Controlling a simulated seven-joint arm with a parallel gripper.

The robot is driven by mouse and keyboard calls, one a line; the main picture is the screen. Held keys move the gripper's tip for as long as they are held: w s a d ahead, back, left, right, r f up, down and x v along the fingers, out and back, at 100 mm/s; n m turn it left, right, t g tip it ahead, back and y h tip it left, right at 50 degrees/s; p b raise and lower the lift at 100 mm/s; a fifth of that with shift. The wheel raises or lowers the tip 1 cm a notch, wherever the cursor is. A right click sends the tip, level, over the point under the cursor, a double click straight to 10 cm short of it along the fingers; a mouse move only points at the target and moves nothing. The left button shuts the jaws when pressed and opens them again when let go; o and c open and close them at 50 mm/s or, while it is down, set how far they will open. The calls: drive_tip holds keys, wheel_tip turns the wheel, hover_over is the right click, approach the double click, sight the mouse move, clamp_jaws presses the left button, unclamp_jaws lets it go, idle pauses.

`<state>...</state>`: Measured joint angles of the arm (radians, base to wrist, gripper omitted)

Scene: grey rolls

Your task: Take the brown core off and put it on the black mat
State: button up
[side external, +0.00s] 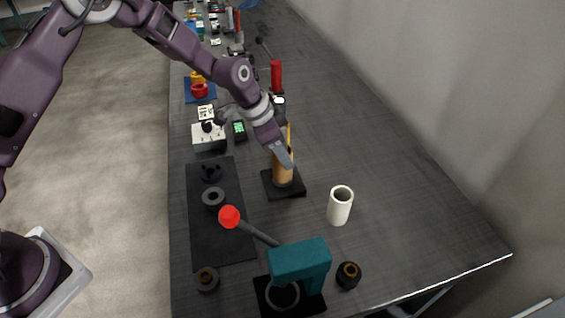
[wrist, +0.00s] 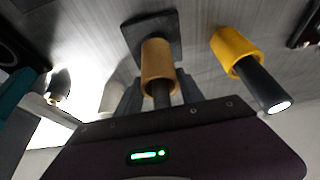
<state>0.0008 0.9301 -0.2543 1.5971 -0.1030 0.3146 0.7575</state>
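The brown core (side external: 283,173) stands upright on a dark post with a square black base (side external: 289,192). In the wrist view the core (wrist: 158,62) sits around the post, which sticks out of its near end. My gripper (side external: 283,156) is at the core's upper part. In the wrist view its fingers (wrist: 159,85) are apart, one on each side of the core, with what looks like a small gap. The black mat (side external: 225,235) lies left of the base, with dark rings (side external: 213,197) on its far half.
A white roll (side external: 340,207) stands to the right. A teal device (side external: 298,259) with a red-knobbed lever is in front, between two dark rolls (side external: 207,280). A yellow roll (wrist: 236,48) on a dark rod is near the core. The mat's near half is clear.

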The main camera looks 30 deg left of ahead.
drive_tip(key=shift+c, duration=0.9)
wheel_tip(320, 180, up, 18)
drive_tip(key=shift+r, duration=0.1)
wheel_tip(320, 180, up, 6)
drive_tip(key=f, duration=0.1)
drive_tip(key=s+a+m+g, duration=0.3)
drive_tip(key=s+m+g, duration=0.4)
drive_tip(key=s+m, duration=1.3)
drive_tip(key=f, duration=0.8)
drive_tip(key=s+f+n, duration=0.1)
drive_tip(key=f, duration=0.8)
drive_tip(key=s+f+n, duration=0.1)
drive_tip(key=f, duration=0.7)
drive_tip(key=shift+s+a+f, duration=0.1)
drive_tip(key=shift+s+f, duration=0.05)
drive_tip(key=shift+f, duration=0.25)
drive_tip(key=shift+f, duration=0.15)
